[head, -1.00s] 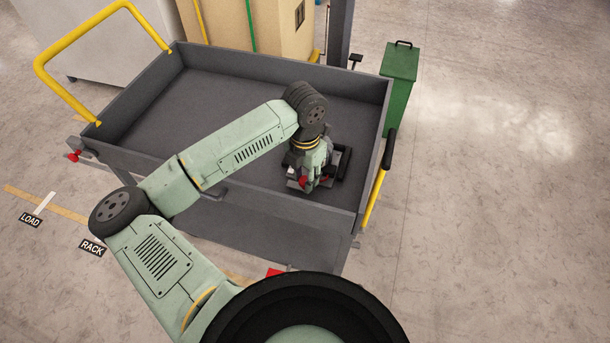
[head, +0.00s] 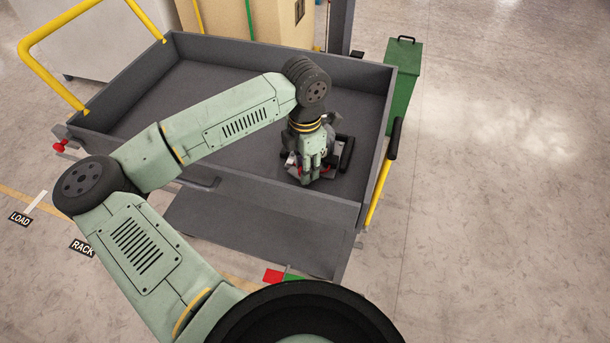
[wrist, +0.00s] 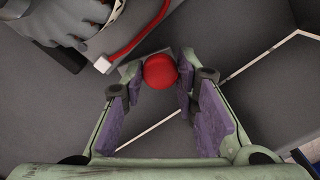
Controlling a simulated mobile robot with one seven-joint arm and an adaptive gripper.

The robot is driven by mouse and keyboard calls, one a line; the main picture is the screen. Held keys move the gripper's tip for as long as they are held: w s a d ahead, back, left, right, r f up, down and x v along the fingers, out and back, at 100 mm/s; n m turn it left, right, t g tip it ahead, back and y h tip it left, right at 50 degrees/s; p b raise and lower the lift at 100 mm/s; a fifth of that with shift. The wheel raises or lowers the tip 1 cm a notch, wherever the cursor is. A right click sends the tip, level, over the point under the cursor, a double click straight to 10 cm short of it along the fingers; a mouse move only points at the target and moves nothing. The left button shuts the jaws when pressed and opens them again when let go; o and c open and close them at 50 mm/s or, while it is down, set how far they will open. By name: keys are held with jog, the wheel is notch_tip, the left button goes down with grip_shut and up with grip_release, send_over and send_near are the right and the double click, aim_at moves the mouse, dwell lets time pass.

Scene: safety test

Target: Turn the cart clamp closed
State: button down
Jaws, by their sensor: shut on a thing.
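The clamp on the grey cart (head: 215,172) shows only in part, low in the cart's right front corner. Its round red knob (wrist: 160,71) is clear in the wrist view. My gripper (head: 312,178) points down into that corner and hides most of the clamp in the head view. In the wrist view my gripper (wrist: 158,90) has its two purple-padded fingers on either side of the red knob, shut on it. I cannot tell from these frames how far the clamp is turned.
In the wrist view, a grey object with a red strip (wrist: 132,48) lies beside the knob. The cart has a yellow rail (head: 45,72) at left. A green bin (head: 402,88) stands beyond its right side. The floor at right is clear.

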jog(key=m+b, duration=0.1)
jog(key=b, duration=0.1)
jog(key=m+b, duration=0.2)
jog(key=shift+f+m+b, duration=0.3)
jog(key=shift+f+b, duration=0.05)
jog(key=shift+b, duration=0.05)
jog(key=m+b, duration=0.3)
jog(key=shift+r+m, duration=0.1)
jog(key=shift+m, duration=0.2)
jog(key=m+b, duration=0.2)
jog(key=m, duration=0.1)
jog(key=shift+r+m+b, duration=0.1)
jog(key=shift+m+b, duration=0.2)
jog(key=shift+b, duration=0.05)
jog(key=shift+r+m+b, duration=0.1)
jog(key=shift+m+b, duration=0.55)
jog(key=shift+m, duration=0.85)
jog(key=c, duration=1.2)
grip_release()
jog(key=shift+c, duration=0.2)
jog(key=shift+r, duration=0.1)
